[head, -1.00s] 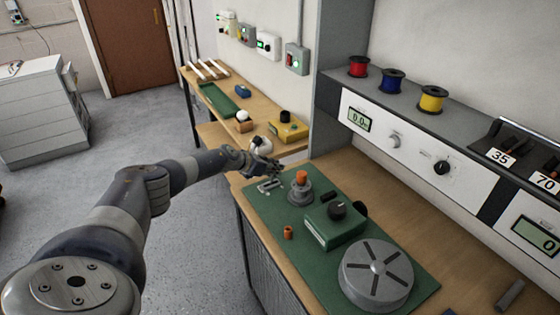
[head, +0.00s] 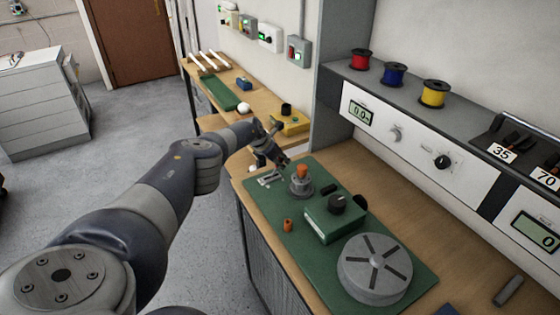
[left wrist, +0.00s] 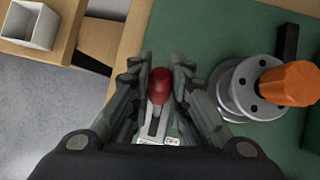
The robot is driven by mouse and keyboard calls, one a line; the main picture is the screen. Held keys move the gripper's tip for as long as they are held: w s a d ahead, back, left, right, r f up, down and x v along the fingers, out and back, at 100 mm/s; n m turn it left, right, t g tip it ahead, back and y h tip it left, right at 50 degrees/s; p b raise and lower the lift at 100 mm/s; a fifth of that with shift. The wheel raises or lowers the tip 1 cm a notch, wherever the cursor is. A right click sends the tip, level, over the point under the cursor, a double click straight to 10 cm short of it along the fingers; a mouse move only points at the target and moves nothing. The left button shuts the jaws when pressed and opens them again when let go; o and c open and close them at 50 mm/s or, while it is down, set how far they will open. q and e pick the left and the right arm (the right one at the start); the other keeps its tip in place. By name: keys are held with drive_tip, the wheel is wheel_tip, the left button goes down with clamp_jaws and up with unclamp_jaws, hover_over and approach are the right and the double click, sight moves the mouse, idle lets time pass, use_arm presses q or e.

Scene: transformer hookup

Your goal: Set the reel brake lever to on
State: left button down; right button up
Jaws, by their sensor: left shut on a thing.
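The lever has a red knob (left wrist: 160,82) and stands in a slotted pale plate (left wrist: 155,130) on the green mat. My left gripper (left wrist: 158,88) has its fingers on both sides of the knob and is shut on it, seen in the left wrist view. In the head view my left gripper (head: 280,160) is at the far left corner of the mat, beside the slotted plate (head: 270,178). The knob is hidden there, and the plate's markings are too small to read. My right gripper is not in view.
A grey stand with an orange top (head: 301,183) is close to the right of my left gripper. A green box with a black knob (head: 334,216), a small orange piece (head: 287,225) and a slotted grey disc (head: 375,268) are nearer. A side bench (head: 215,123) lies beyond.

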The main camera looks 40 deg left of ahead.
use_arm(q)
drive_tip(key=c, duration=1.5)
unclamp_jaws()
drive_tip(key=shift+w, duration=0.1)
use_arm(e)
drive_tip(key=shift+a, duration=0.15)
use_arm(q)
drive_tip(key=shift+v, duration=0.95)
drive_tip(key=shift+s+r, duration=0.4)
drive_tip(key=shift+r, duration=0.05)
drive_tip(key=v, duration=0.9)
